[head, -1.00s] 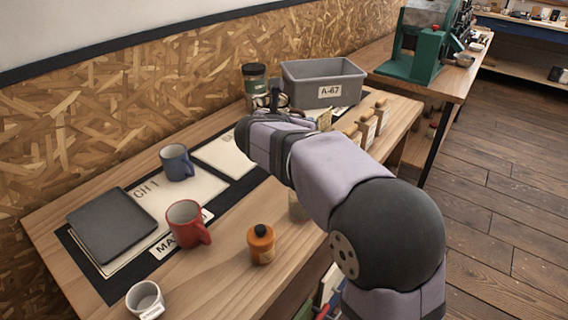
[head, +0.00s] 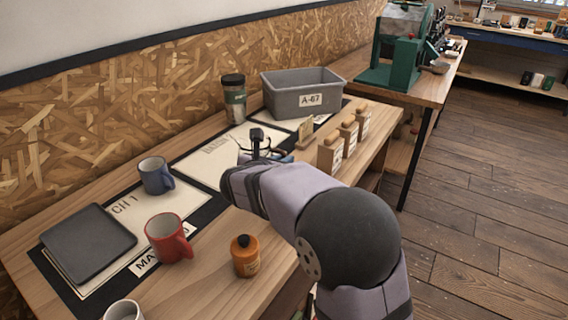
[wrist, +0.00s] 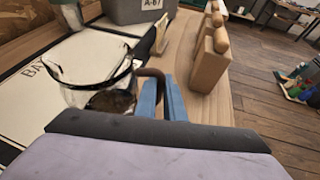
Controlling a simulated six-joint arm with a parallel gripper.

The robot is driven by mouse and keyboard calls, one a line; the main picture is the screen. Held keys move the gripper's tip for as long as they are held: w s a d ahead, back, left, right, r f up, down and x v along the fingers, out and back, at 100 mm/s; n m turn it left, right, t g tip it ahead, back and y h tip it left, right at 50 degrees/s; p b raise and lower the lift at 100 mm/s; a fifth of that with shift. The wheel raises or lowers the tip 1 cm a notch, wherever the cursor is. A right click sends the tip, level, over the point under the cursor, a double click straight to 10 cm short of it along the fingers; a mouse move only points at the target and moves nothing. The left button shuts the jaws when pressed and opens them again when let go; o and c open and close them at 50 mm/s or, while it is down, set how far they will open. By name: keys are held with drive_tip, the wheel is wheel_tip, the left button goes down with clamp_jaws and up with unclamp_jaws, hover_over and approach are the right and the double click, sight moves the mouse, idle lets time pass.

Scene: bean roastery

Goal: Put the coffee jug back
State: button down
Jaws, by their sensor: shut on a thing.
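The coffee jug is clear glass with a black rim and a dark curved handle, and a little dark content shows low inside. In the wrist view the jug (wrist: 98,92) is upright, left of my gripper (wrist: 162,98). The blue fingers are shut on its handle. In the head view only the jug's dark upper part (head: 259,140) shows well, beyond my gripper (head: 246,157); my arm hides the rest. The jug is over the right part of a pale sheet lettered "BA" (head: 196,160). I cannot tell whether its base touches the surface.
Wooden-handled pieces (head: 330,155) stand right. A blue mug (head: 155,176), red mug (head: 164,240), orange bottle (head: 245,260), white cup (head: 123,311) and dark tray (head: 88,245) are left.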

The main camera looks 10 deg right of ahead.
drive_tip(key=shift+f, duration=0.2)
drive_tip(key=c, duration=1.8)
unclamp_jaws()
drive_tip(key=shift+c, duration=0.2)
drive_tip(key=shift+r, duration=0.2)
drive_tip(key=v, duration=1.2)
drive_tip(key=shift+f, duration=0.2)
